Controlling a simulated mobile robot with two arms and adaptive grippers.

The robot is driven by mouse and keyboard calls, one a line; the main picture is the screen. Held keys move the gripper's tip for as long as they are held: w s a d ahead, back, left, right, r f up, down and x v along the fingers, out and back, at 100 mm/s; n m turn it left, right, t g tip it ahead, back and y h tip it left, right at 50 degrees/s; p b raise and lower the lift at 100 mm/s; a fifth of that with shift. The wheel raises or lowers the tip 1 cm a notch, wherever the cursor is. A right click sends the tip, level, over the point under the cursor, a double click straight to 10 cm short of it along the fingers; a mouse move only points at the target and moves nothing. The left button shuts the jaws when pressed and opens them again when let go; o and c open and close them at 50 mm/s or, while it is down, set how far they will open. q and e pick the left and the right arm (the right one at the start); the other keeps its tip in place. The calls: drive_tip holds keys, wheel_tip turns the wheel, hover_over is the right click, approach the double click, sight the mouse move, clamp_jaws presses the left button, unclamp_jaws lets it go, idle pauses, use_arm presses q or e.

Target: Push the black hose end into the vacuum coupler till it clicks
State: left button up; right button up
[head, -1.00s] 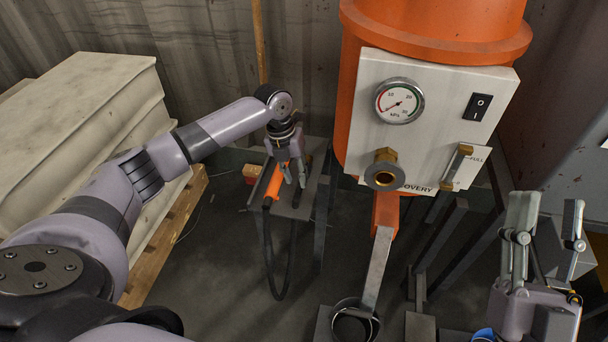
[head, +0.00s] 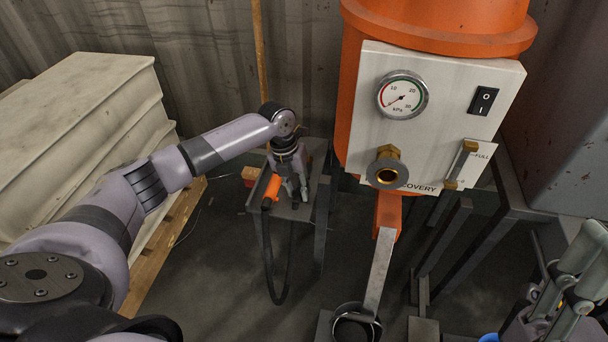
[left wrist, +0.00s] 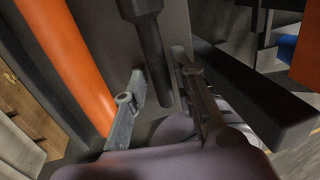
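The black hose end (left wrist: 152,55) shows in the left wrist view as a dark rod between the two fingers of my left gripper (left wrist: 160,80). The fingers are apart, with gaps to the rod. In the head view my left gripper (head: 293,190) is low over a small dark stand, beside an orange tube (head: 271,190). The vacuum coupler (head: 385,169) is a brass fitting on the white panel, right of my left gripper, its opening empty. My right gripper (head: 572,283) is at the lower right, partly cut off, its fingers apart and nothing seen between them.
The stand (head: 319,200) has a black hose (head: 268,260) looping down from it. The orange tank (head: 440,30) carries the panel with a gauge (head: 402,96) and switch (head: 482,101). White slabs (head: 80,130) lie on a pallet at left.

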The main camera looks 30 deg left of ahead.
use_arm(q)
clamp_jaws()
drive_tip(key=shift+r, duration=0.15)
idle(0.4)
